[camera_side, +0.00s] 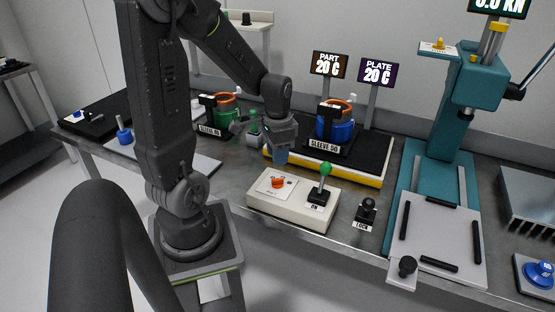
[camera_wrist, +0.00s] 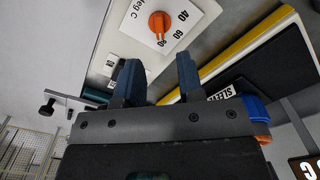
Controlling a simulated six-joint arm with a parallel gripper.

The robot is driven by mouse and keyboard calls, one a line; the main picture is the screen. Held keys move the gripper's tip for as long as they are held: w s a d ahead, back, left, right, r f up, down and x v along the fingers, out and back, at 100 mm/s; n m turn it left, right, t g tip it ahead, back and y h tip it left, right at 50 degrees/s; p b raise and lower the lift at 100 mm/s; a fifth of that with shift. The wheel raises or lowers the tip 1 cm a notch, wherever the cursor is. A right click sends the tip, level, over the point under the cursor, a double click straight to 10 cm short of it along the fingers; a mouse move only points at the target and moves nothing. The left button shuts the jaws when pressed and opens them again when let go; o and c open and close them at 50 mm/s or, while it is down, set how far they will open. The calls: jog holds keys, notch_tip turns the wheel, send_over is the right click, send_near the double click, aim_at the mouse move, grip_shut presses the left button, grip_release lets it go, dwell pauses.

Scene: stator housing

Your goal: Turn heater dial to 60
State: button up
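The heater dial is a small orange knob (camera_side: 278,183) on a white scale plate on top of a cream control box (camera_side: 258,204). In the wrist view the dial (camera_wrist: 159,21) shows at the top, beyond the fingertips, with the printed numbers 40, 60 and 80 beside it.
A green-knobbed lever (camera_side: 325,171) stands on the box, right of the dial. Behind is a black-topped heater plate with a yellow edge (camera_side: 370,181), bearing a blue sleeve (camera_side: 333,127). The PART and PLATE displays (camera_side: 377,73) read 20 C. A teal press (camera_side: 450,130) stands right.

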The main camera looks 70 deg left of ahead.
aim_at(278, 179)
jog(key=shift+f, duration=3.75)
jog(key=shift+f, duration=0.15)
jog(key=shift+c, duration=0.2)
grip_shut()
jog(key=n, duration=0.8)
jog(key=shift+c, duration=1.5)
grip_release()
jog(key=shift+n, duration=0.3)
jog(key=shift+o, duration=1.1)
